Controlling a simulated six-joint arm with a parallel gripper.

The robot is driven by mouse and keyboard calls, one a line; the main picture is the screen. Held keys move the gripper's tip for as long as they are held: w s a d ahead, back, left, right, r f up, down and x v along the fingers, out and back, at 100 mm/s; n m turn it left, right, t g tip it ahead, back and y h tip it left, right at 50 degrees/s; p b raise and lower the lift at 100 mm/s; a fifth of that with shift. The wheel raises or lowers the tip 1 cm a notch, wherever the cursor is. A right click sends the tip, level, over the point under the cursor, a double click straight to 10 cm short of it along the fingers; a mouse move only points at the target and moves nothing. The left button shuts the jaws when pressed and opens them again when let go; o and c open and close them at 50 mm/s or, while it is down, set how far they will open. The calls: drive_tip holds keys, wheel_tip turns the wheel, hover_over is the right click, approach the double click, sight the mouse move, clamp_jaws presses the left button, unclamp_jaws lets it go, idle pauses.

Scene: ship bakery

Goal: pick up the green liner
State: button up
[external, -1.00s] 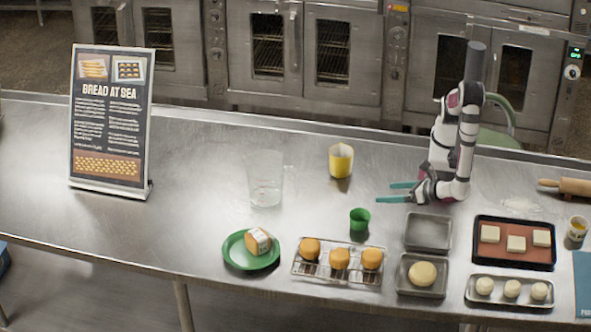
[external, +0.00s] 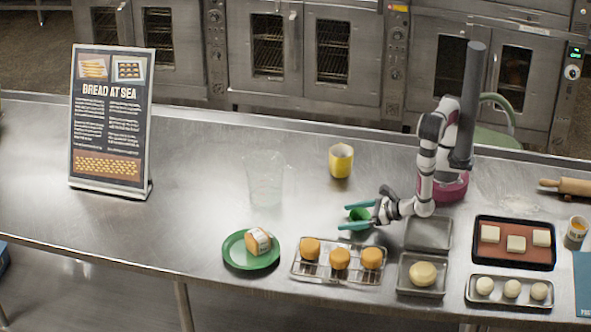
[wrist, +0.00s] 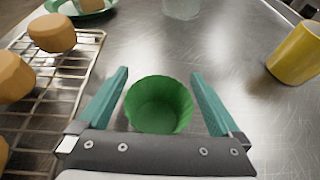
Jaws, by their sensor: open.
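The green liner (wrist: 158,104) is a small fluted cup standing upright on the steel table. In the wrist view it sits between the two teal fingers of my gripper (wrist: 160,95), with a gap on each side. My gripper is open and holds nothing. In the external view the liner (external: 358,222) is partly hidden by my gripper (external: 348,217), whose fingers reach left on either side of it.
A wire rack (external: 325,270) with orange-brown buns stands close in front. A yellow cup (external: 340,161) stands behind, and a clear jug (external: 265,180) to the back left. A green plate (external: 232,255) with bread is front left. Metal trays (external: 428,233) lie to the right.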

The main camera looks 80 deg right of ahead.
drive_tip(key=c, duration=0.7)
